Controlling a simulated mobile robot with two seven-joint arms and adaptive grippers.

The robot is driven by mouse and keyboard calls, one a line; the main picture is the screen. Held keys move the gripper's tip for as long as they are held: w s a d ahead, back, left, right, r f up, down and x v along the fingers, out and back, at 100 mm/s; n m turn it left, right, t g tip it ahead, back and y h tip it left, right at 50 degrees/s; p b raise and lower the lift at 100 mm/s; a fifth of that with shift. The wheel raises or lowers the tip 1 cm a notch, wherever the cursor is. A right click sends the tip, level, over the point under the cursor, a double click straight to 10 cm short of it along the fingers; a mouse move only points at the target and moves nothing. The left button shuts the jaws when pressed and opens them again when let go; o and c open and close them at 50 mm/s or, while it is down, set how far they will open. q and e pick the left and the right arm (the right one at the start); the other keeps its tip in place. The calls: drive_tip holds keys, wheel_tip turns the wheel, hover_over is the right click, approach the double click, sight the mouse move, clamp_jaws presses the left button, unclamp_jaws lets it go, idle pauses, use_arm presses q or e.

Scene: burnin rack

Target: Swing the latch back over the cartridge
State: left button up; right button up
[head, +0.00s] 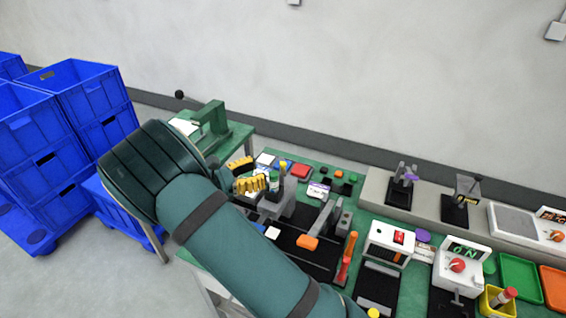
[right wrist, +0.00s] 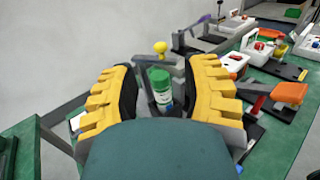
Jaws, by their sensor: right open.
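The cartridge (right wrist: 161,90), a cylinder with a green cap and a pale label, stands upright in a grey holder (head: 277,208); the cartridge also shows in the head view (head: 273,182). A lever with a yellow knob (right wrist: 160,47), which looks like the latch, rises behind the cartridge; its knob also shows in the head view (head: 282,168). My right gripper (head: 248,175) is open, its yellow fingers just left of the cartridge. In the right wrist view the gripper (right wrist: 160,92) has the cartridge and lever between its fingers, beyond my palm. The lever's pivot is hidden.
An orange-handled clamp (head: 307,242) and a red-handled tool (head: 345,265) are right of the holder. A green press (head: 212,120) is behind left. Blue crates (head: 85,90) are stacked at left.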

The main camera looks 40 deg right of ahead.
sight(283, 163)
drive_tip(key=d, duration=0.2)
drive_tip(key=s+d, duration=0.1)
drive_tip(key=d, duration=0.5)
drive_tip(key=shift+s, duration=0.25)
clamp_jaws()
